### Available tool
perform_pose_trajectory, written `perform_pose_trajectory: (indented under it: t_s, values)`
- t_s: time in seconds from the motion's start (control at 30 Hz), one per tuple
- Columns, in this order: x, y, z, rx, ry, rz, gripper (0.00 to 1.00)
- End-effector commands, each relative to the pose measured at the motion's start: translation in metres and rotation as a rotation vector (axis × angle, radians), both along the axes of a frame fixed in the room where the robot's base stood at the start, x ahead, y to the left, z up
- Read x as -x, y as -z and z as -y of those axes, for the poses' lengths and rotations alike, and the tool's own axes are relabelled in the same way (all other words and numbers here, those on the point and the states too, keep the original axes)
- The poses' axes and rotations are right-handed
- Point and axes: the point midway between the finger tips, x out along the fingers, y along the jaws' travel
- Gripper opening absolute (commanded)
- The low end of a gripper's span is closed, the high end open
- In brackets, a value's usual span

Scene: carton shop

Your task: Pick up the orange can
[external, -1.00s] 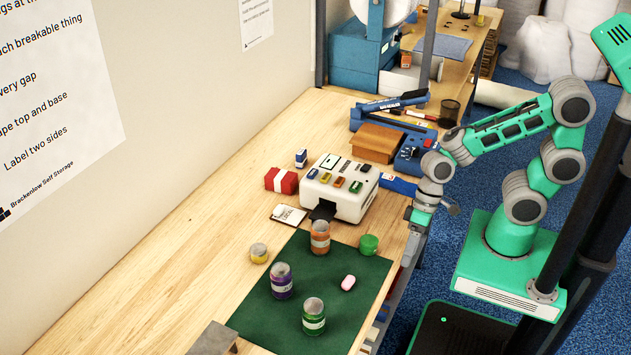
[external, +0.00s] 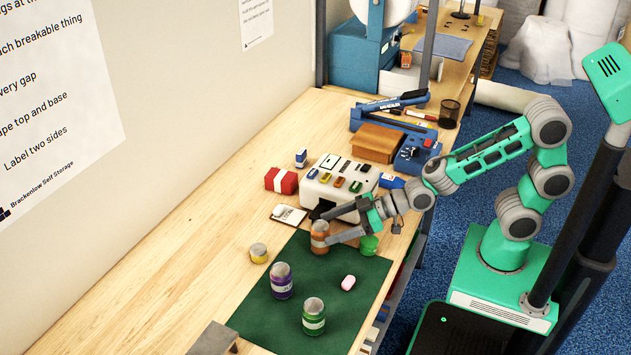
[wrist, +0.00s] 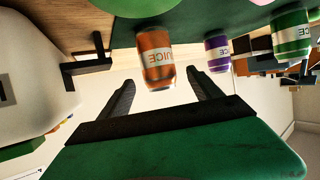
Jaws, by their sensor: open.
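The orange can (external: 320,237) stands upright on the dark green mat (external: 258,312), near the mat's back edge, in the external view. My gripper (external: 334,228) is open, low over the mat, reaching in from the right with its fingers at the can. Whether either finger touches the can, I cannot tell.
A purple can (external: 282,281) and a green can (external: 313,316) stand on the mat, with a pink oval item (external: 348,283). A green round item (external: 369,245) sits close beside my gripper. A white label machine (external: 340,187) stands just behind.

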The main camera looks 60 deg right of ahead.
Motion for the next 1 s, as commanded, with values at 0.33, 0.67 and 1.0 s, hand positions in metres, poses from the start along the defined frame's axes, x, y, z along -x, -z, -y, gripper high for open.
perform_pose_trajectory:
  t_s: [0.33,0.67,1.0]
  values:
    - [-0.029,0.014,-0.018,0.000,0.000,-0.002,0.74]
    - [-0.028,0.014,-0.017,-0.001,0.000,-0.003,0.57]
    - [-0.028,0.014,-0.018,-0.001,0.000,-0.003,0.29]
